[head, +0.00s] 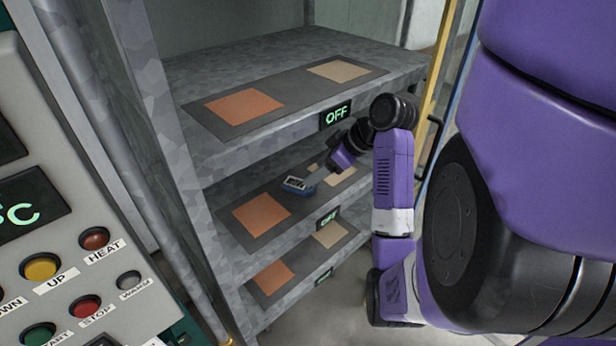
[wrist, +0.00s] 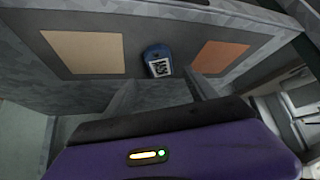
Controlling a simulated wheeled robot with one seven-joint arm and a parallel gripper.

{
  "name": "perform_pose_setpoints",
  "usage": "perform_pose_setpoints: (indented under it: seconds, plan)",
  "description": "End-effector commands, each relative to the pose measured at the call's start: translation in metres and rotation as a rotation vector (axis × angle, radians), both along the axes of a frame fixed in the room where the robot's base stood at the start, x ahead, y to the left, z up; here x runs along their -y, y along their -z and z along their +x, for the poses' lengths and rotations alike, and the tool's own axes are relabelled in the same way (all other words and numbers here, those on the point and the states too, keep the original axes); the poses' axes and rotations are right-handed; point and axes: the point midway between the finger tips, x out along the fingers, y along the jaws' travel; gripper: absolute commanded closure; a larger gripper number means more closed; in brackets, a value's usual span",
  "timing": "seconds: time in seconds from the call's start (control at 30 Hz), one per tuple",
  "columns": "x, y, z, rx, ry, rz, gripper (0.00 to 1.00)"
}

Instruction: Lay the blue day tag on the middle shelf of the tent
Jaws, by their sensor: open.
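The blue day tag (head: 297,185) lies on the dark mat of the middle shelf (head: 225,197), between its orange patch and its tan patch. In the wrist view the blue tag (wrist: 158,60) shows a white label with dark print. My gripper (head: 313,180) reaches in over the middle shelf from the right. In the wrist view its two fingers (wrist: 160,92) are apart, just short of the tag, with nothing seen between them. The exact gap between fingertips and tag is hard to tell.
The upper shelf (head: 300,60) lies close above my gripper, with an OFF display (head: 336,114) on its front edge. A lower shelf (head: 290,290) is below. A control panel (head: 70,240) with several buttons stands at the left. A yellow post (head: 436,75) stands at the right.

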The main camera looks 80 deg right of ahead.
Motion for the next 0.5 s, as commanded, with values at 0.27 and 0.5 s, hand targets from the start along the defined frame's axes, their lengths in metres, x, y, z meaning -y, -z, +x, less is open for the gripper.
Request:
perform_pose_setpoints:
  seconds: [0.27,0.5]
  plan:
    - [-0.006,-0.033,-0.021,0.0,0.002,0.002,0.34]
    - [-0.009,-0.04,-0.029,-0.001,0.002,0.001,0.34]
